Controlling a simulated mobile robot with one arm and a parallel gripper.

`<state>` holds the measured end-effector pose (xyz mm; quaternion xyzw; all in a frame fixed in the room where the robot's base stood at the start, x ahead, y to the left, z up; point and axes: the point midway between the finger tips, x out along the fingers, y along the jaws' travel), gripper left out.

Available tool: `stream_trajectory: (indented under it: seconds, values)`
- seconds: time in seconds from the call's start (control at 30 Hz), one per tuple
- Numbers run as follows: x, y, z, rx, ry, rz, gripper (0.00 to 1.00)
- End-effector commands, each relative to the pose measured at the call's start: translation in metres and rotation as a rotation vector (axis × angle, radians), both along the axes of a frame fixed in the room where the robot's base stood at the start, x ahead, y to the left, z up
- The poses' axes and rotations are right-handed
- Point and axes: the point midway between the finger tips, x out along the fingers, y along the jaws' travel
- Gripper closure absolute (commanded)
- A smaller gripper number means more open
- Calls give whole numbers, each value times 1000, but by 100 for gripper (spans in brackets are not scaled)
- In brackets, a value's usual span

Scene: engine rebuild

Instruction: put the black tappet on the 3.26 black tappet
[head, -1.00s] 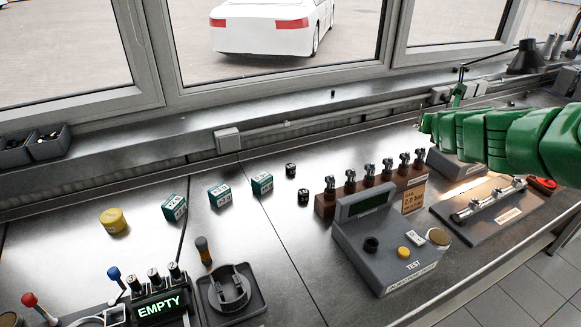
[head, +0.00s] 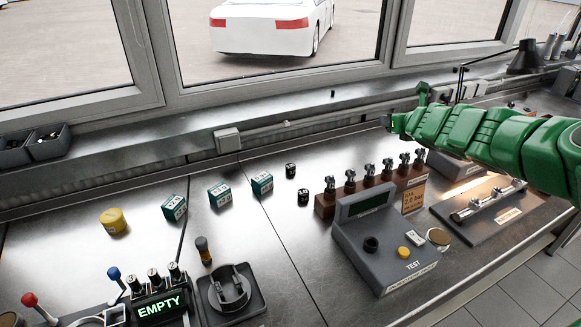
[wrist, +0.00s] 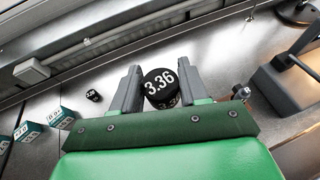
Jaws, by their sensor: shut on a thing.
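My gripper (wrist: 158,88) is shut on a black tappet (wrist: 160,82), whose top reads 3.36 in the wrist view. In the head view my gripper (head: 392,123) is raised above the back of the bench, behind the injector row, and the held tappet cannot be made out there. Two other black tappets stand on the bench in the head view, a farther one (head: 290,169) and a nearer one (head: 303,196), apart from each other. Their markings are too small to read. One black tappet (wrist: 93,95) shows left of my gripper in the wrist view.
An injector rack (head: 325,205) and a grey tester (head: 385,250) stand right of the tappets. Green-and-white boxes (head: 262,184) and a yellow cylinder (head: 113,220) are to the left. A conduit (head: 300,127) runs along the back wall. Bench around the two tappets is mostly clear.

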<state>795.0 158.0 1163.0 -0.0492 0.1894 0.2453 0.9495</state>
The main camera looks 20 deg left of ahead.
Motion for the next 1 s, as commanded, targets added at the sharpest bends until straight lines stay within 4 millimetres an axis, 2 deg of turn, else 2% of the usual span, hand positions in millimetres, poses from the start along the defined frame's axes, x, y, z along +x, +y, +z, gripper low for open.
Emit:
stream_trajectory:
  seconds: [0.7,1.0]
  values:
    - [-4,44,1,-3,-2,190,87]
    - [-10,71,2,-5,-1,312,87]
